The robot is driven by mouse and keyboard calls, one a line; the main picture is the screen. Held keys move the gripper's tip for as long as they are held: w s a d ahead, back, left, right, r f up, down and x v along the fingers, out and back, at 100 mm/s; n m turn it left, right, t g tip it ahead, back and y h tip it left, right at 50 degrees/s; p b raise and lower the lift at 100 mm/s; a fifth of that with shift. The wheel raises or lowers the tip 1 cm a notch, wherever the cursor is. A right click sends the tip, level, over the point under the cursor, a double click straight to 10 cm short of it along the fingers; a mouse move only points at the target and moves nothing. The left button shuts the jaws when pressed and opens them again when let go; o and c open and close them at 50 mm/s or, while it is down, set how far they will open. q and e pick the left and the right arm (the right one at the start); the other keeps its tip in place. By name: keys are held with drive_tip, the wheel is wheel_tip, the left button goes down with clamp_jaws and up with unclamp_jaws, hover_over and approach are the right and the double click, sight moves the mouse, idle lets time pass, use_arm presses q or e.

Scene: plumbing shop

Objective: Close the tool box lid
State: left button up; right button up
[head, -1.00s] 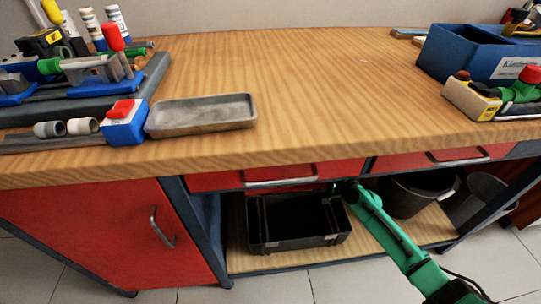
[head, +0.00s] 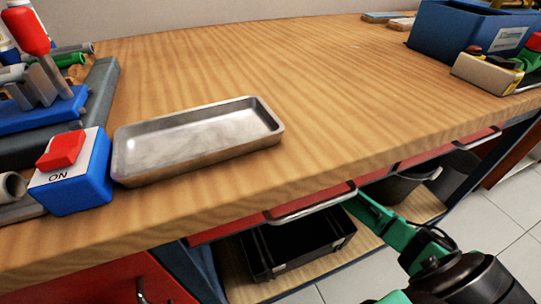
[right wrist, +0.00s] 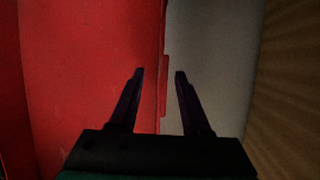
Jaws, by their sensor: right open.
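The black tool box (head: 290,262) stands on the low shelf under the workbench in the head view. Its top is open and its inside is dark; the drawer front and bench edge hide its back, and I cannot make out the lid. My green right arm reaches in under the bench to the right of the box, its gripper hidden there by the bench. In the right wrist view the right gripper (right wrist: 160,75) is open and empty, with a red surface ahead on the left and a grey one on the right. My left gripper is not in view.
The workbench top (head: 330,90) overhangs the shelf (head: 395,225). A drawer handle (head: 312,204) juts out above the box. A dark bucket (head: 395,186) stands right of my arm. A metal tray (head: 200,140) and a blue switch box (head: 75,180) sit on the bench.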

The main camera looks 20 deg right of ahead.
drive_tip(key=shift+s+d+r, duration=0.1)
drive_tip(key=shift+r, duration=0.05)
clamp_jaws()
idle(1.3)
